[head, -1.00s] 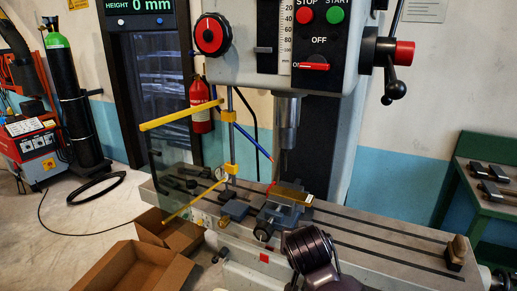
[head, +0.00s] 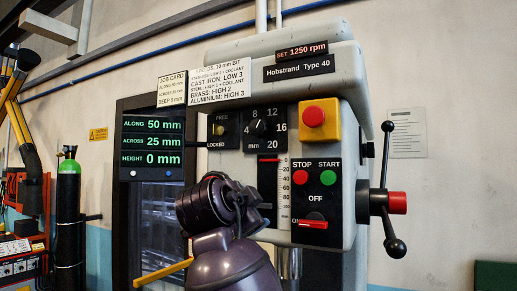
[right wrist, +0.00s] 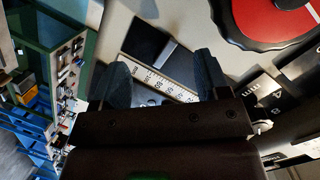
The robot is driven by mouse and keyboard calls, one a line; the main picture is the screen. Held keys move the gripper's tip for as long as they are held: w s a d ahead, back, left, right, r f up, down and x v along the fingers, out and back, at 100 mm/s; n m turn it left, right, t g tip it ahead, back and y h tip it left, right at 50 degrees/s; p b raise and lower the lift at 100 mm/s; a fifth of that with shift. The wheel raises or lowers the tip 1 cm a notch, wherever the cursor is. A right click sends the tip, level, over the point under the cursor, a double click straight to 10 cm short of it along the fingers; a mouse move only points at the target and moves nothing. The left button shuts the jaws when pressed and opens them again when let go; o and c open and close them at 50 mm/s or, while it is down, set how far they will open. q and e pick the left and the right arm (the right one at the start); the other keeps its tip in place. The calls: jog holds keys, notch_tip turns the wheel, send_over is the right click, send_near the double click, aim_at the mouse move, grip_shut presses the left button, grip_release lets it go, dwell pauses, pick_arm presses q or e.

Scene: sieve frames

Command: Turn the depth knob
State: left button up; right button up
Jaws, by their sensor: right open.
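A small black dial knob (head: 258,128) sits on the drill head, ringed by numbers including 8, 12, 16 and 20; I take it as the depth knob. Its pointer direction is too small to read. Part of its plate (right wrist: 266,93), marked 4 and mm, shows at the right of the right wrist view. My right arm rises before the drill head's left part in the head view and hides its fingers there. In the right wrist view my right gripper (right wrist: 161,66) is open and empty, fingers toward the depth scale (right wrist: 155,74). My left gripper is out of view.
A big red-and-black knob (right wrist: 275,18) is close by the right gripper. The head also carries a FREE/LOCKED switch (head: 221,128), a red emergency button (head: 313,116), STOP and START buttons, and a handwheel (head: 390,202) at right. The readout (head: 151,146) shows 50, 25 and 0 mm.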

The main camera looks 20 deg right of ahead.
aim_at(257, 128)
jog(key=s+a+r+m+h, duration=0.1)
jog(key=s+a+r+m, duration=0.2)
jog(key=r, duration=0.6)
jog(key=s+a+r+m+h, duration=0.2)
jog(key=s+r+m, duration=0.1)
jog(key=r, duration=0.5)
jog(key=shift+t, duration=0.3)
jog(key=p+x, duration=0.2)
jog(key=x, duration=0.7)
jog(key=shift+w+p, duration=0.2)
jog(key=shift+p, duration=0.2)
jog(key=shift+w+d, duration=0.5)
jog(key=shift+d, duration=0.05)
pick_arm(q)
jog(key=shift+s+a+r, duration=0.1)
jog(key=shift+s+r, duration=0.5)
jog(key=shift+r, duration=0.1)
pick_arm(e)
jog(key=c, duration=0.9)
